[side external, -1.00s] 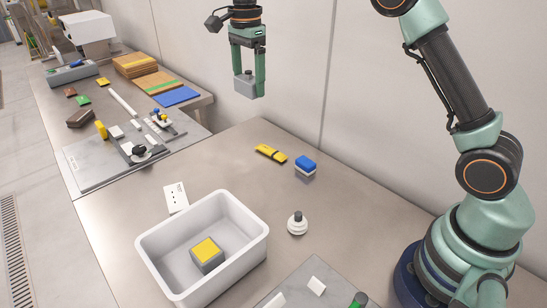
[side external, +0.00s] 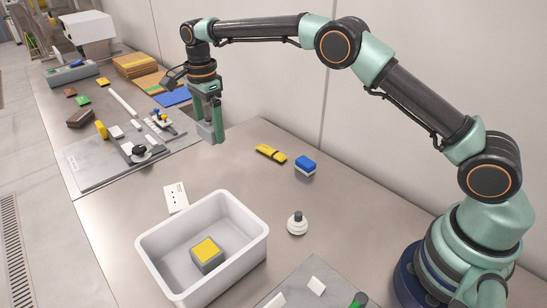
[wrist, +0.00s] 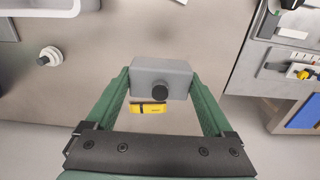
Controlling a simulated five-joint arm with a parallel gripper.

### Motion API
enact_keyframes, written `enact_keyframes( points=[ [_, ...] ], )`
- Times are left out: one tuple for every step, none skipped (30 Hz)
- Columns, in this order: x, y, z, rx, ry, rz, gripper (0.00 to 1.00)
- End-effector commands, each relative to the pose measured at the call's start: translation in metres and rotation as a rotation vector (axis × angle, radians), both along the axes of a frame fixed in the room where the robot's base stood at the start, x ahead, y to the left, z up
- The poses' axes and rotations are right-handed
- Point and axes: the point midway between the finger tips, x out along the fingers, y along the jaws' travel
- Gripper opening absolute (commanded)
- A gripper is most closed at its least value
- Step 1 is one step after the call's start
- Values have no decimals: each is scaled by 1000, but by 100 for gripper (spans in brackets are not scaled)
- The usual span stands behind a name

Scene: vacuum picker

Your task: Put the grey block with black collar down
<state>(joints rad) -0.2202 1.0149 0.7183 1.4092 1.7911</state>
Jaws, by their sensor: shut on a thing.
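My gripper (side external: 209,138) is shut on the grey block with black collar and holds it in the air above the back of the metal table. The block (wrist: 162,78) shows in the wrist view between the two green fingers, with its round black collar facing the camera. In the side view the block (side external: 205,131) is partly hidden by the fingers. Its underside appears clear of the table.
A white bin (side external: 150,240) holds a grey block with a yellow top (side external: 207,254). A yellow-black object (side external: 271,153), a blue-white block (side external: 305,165) and a white round piece (side external: 297,223) stand on the table. A grey fixture plate (side external: 85,165) is at left. Open table lies between them.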

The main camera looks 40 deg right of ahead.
Motion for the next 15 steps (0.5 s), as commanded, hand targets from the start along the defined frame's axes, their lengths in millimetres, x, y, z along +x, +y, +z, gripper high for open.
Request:
enact_keyframes(
  points=[
    [-1,0,-13,-1,4,0,27],
    [-1,0,-21,-1,4,0,27],
    [-1,0,-31,-1,4,0,27],
    [-1,0,-38,-1,4,0,27],
    [-1,0,-45,-1,3,0,27],
    [-1,0,-54,-1,3,0,27],
    [-1,0,-60,-1,3,0,27],
    [0,0,-66,-1,2,0,27],
    [-1,0,-73,-1,2,0,27],
    [-1,0,-77,0,2,0,27],
    [0,0,-80,0,0,0,27],
    [0,0,-84,0,0,0,27],
    [0,0,-86,0,0,0,27],
    [0,0,-88,0,0,0,27],
    [0,0,-90,0,-1,0,27]
  ],
)
